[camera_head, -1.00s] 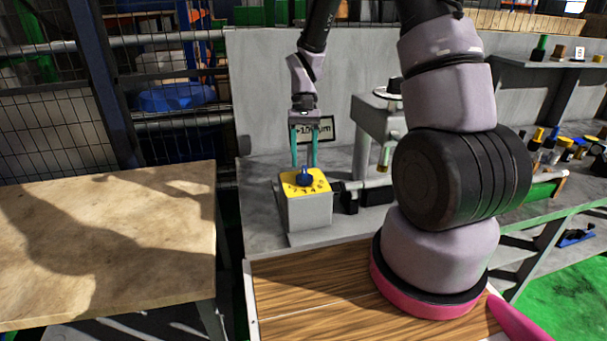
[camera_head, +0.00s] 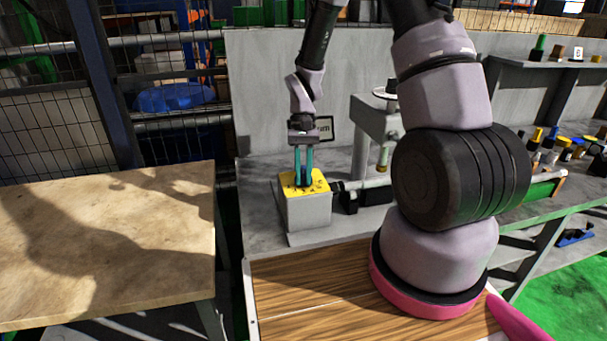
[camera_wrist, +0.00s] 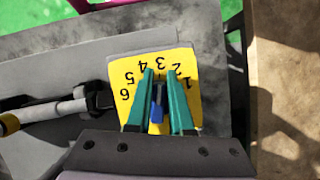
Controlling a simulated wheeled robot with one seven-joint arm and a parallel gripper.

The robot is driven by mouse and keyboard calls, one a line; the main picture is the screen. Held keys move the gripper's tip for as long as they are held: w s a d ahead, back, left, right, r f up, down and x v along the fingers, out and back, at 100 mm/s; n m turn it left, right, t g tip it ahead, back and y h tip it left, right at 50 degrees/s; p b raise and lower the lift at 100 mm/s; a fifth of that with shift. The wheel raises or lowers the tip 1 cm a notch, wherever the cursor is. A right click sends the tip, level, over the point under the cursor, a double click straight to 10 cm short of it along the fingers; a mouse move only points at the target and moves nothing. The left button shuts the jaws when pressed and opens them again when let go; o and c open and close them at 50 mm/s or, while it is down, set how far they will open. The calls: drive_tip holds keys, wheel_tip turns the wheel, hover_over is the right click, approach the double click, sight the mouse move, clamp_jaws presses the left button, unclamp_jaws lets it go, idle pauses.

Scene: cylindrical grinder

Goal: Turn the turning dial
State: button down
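The turning dial is a blue knob on a yellow plate (camera_head: 289,184) with black numbers, on top of a grey box (camera_head: 308,212). My gripper (camera_head: 303,184) points straight down at it, with one teal finger on each side of the knob. In the wrist view the blue dial (camera_wrist: 157,108) shows in the narrow gap between the fingers (camera_wrist: 160,72), which look closed against its sides. The numbers 1 to 6 form an arc on the yellow plate (camera_wrist: 190,66), with 2 and 3 beyond the fingertips. The fingers hide part of the dial, so its exact setting is unclear.
A grey machine column (camera_head: 372,130) and a horizontal shaft (camera_head: 368,184) stand right of the box. A bare wooden table (camera_head: 110,250) lies at the left. Bottles and a shelf are at the right.

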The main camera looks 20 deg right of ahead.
drive_tip(key=shift+w+d+n, duration=0.1)
drive_tip(key=shift+w+n, duration=0.2)
drive_tip(key=shift+d+n+h, duration=0.1)
drive_tip(key=shift+n+h, duration=0.3)
drive_tip(key=shift+n, duration=0.2)
drive_tip(key=shift+w+d+n+h, duration=0.1)
drive_tip(key=shift+n+h, duration=0.15)
drive_tip(key=shift+n, duration=0.4)
drive_tip(key=shift+s+d+n+h, duration=0.1)
drive_tip(key=shift+d+n+h, duration=0.1)
drive_tip(key=shift+n, duration=0.5)
drive_tip(key=shift+w+d+n+h, duration=0.1)
drive_tip(key=shift+n+h, duration=0.15)
drive_tip(key=shift+n, duration=0.4)
drive_tip(key=c, duration=0.8)
unclamp_jaws()
drive_tip(key=shift+a, duration=0.1)
